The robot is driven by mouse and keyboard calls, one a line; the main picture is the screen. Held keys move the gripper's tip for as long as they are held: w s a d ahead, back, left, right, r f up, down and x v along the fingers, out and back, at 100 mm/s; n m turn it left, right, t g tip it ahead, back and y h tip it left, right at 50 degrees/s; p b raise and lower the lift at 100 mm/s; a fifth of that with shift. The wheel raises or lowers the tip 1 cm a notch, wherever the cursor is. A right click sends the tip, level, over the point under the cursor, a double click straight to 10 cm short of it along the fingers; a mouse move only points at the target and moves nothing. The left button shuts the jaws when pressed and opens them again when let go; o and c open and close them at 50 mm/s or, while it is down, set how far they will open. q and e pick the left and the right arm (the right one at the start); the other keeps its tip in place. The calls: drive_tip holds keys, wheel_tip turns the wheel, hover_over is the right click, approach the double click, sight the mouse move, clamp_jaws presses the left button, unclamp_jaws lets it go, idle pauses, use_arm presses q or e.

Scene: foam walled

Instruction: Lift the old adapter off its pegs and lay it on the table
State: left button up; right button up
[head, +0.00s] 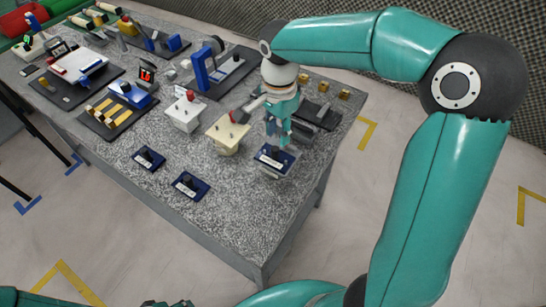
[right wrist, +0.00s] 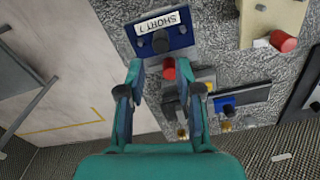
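A blue plate with a dark knob and a white label reading "SHORT 1" (right wrist: 162,30) lies just beyond my right fingertips in the right wrist view. In the head view this labelled plate (head: 275,159) is directly below my right gripper (head: 277,143). In the right wrist view the gripper (right wrist: 161,78) has its fingers apart, with a red part and a grey part showing between them. I cannot tell whether the fingers touch the plate. Which piece is the old adapter is not clear.
Two similar blue plates (head: 148,158) (head: 189,185) lie on the speckled table (head: 225,220). A cream block (head: 228,134) and a white block (head: 184,113) stand left of the gripper. Small gold cubes (head: 323,86) sit behind. The table's near corner is clear.

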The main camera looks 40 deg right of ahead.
sight(275, 149)
drive_tip(key=shift+s+f, duration=0.1)
drive_tip(key=shift+f, duration=0.6)
drive_tip(key=shift+a+f+p, duration=0.2)
drive_tip(key=shift+f+p, duration=0.15)
drive_tip(key=shift+f, duration=1)
drive_tip(key=shift+a+f+p, duration=0.2)
drive_tip(key=shift+f+p, duration=0.1)
drive_tip(key=shift+f, duration=1)
drive_tip(key=shift+c, duration=0.3)
clamp_jaws()
